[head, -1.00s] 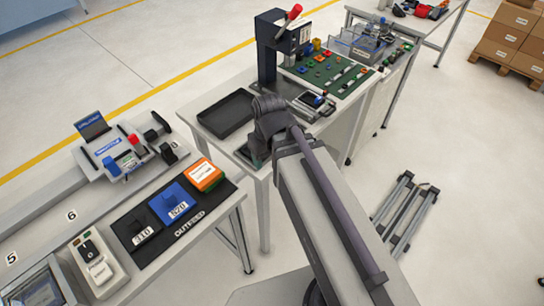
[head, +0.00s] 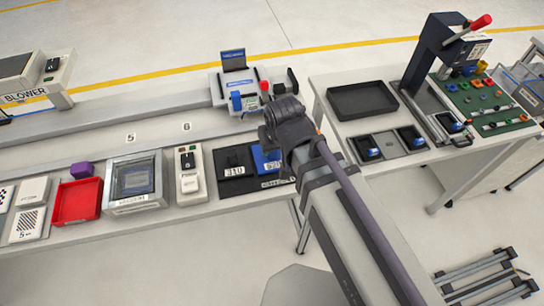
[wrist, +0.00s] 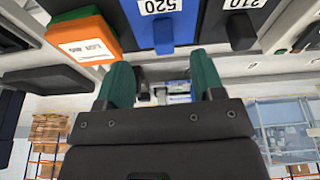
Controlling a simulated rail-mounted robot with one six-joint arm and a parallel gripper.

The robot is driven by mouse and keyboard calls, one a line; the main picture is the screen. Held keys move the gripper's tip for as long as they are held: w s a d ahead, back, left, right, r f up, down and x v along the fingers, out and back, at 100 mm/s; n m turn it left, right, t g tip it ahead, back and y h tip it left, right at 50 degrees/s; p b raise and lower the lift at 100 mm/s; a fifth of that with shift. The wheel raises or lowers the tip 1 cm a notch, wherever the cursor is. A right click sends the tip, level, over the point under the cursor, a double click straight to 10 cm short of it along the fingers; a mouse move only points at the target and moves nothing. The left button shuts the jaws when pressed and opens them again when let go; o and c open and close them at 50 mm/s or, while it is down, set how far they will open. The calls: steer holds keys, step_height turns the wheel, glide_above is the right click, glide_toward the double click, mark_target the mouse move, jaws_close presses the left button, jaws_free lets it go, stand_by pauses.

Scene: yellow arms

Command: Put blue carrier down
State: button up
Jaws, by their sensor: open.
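A blue carrier marked 520 (head: 265,158) lies on the black OUTFEED mat (head: 232,187), partly covered by my arm in the head view. In the wrist view the blue carrier (wrist: 181,25) is at the top middle, with its upright blue grip piece. My gripper (wrist: 163,62) is open, and its two green fingers have nothing between them. The fingertips appear just short of the blue grip piece; contact cannot be told. In the head view my wrist hides the fingers.
A black carrier (head: 234,160) lies left of the blue one. An orange labelled block (wrist: 88,42) lies on its other side. A red tray (head: 77,203) and a screen unit (head: 136,180) stand further left. A second table at right holds an empty black tray (head: 362,101).

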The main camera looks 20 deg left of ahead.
steer(key=shift+m+t+y, duration=0.3)
steer(key=shift+t, duration=0.3)
steer(key=w+f+b, duration=0.1)
steer(key=w+a+f+b, duration=0.1)
steer(key=f+b, duration=0.1)
steer(key=w+a+f+b, duration=0.1)
steer(key=b, duration=0.1)
steer(key=shift+w+f, duration=0.3)
steer(key=shift+f, duration=0.1)
steer(key=shift+w+a+f, duration=0.1)
steer(key=b+x, duration=0.5)
steer(key=shift+a+f, duration=0.1)
steer(key=shift+f, duration=0.05)
steer(key=shift+r, duration=0.3)
jaws_close()
step_height(320, 180, up, 10)
steer(key=p, duration=1)
steer(key=shift+r, duration=0.15)
